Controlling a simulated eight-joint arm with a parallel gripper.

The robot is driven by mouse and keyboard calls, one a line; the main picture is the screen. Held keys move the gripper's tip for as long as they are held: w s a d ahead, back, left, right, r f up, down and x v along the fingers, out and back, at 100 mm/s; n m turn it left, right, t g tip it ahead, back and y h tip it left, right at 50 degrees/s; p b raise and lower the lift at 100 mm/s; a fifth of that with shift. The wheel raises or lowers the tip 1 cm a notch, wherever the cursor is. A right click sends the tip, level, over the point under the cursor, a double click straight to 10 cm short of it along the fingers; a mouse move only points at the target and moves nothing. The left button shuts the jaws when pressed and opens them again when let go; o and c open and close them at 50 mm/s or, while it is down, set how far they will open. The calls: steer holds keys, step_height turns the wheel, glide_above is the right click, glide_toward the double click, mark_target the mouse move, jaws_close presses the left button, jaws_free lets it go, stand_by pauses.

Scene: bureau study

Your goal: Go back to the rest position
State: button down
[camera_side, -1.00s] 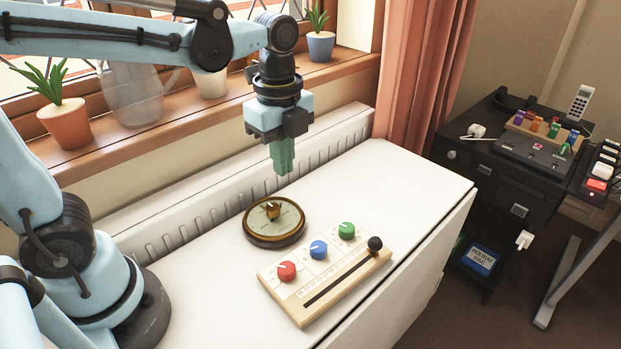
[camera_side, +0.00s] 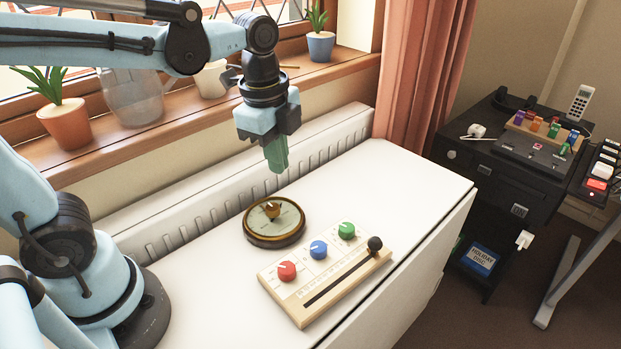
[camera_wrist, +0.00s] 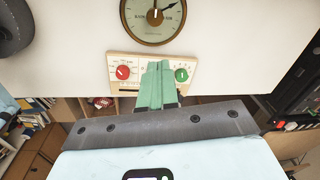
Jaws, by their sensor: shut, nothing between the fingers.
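My gripper (camera_side: 277,168) has green fingers that are pressed together with nothing between them. In the side view it hangs in the air above the far edge of the white table (camera_side: 400,180), above and apart from a round brass-rimmed dial (camera_side: 274,222). The gripper's fingers also show in the wrist view (camera_wrist: 158,68), where they cover the middle of a wooden knob board (camera_wrist: 114,62). That board (camera_side: 325,285) lies on the table with a red knob (camera_side: 286,271), a blue knob (camera_side: 318,249), a green knob (camera_side: 346,230) and a black-knobbed slider (camera_side: 375,244).
A radiator (camera_side: 190,222) and a window sill with potted plants (camera_side: 66,124) and a glass jug (camera_side: 131,95) stand behind the table. A pinkish curtain (camera_side: 423,75) hangs at the back. A black cabinet (camera_side: 500,170) with devices stands at the right. The table's right part is clear.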

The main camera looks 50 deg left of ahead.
steer(key=a+n+t, duration=0.1)
steer(key=n+t, duration=0.1)
steer(key=n, duration=0.3)
steer(key=s+a+f+n+t, duration=0.1)
steer(key=n+t, duration=0.1)
steer(key=n, duration=0.3)
steer(key=s+a+f+n+t, duration=0.1)
steer(key=n+t, duration=0.1)
steer(key=n, duration=0.3)
steer(key=shift+s+a, duration=0.15)
